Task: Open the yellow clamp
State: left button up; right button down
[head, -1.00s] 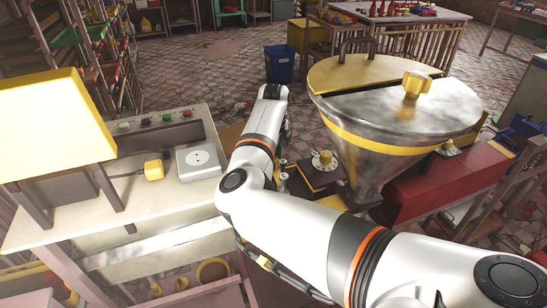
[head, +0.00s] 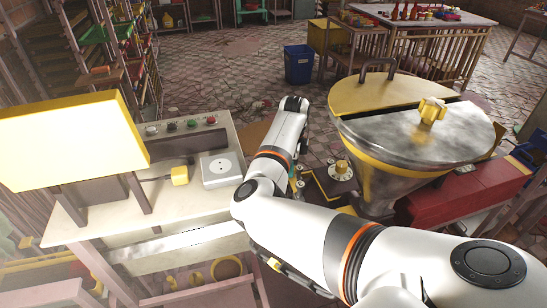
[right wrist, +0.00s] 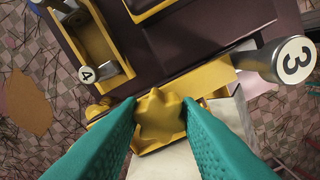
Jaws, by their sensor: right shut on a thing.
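The yellow clamp's star-shaped knob (right wrist: 160,113) is in the middle of the right wrist view. My right gripper (right wrist: 160,122) is shut on it, with one teal finger on each side. A yellow bar of the clamp (right wrist: 207,77) runs behind the knob, across a dark brown body. In the head view my right arm reaches in from the lower right, and its hand and the clamp knob are mostly hidden behind the arm. My left gripper is not in view.
Handles marked 4 (right wrist: 86,73) and 3 (right wrist: 291,61) stand close to my right gripper. A metal hopper (head: 385,190) with a yellow-edged lid rises right of my arm. A control table (head: 110,232) stands left. A blue bin (head: 298,66) is behind.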

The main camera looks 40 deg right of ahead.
jog(key=n+p, duration=0.1)
jog(key=p, duration=0.1)
jog(key=n+p, duration=0.1)
jog(key=n, duration=0.1)
jog(key=shift+r+n+p, duration=0.3)
jog(key=shift+p, duration=0.1)
jog(key=shift+f+n+p, duration=0.2)
jog(key=shift+n+p, duration=1.3)
jog(key=shift+n, duration=0.2)
jog(key=shift+w, duration=0.1)
jog(key=shift+d, duration=0.1)
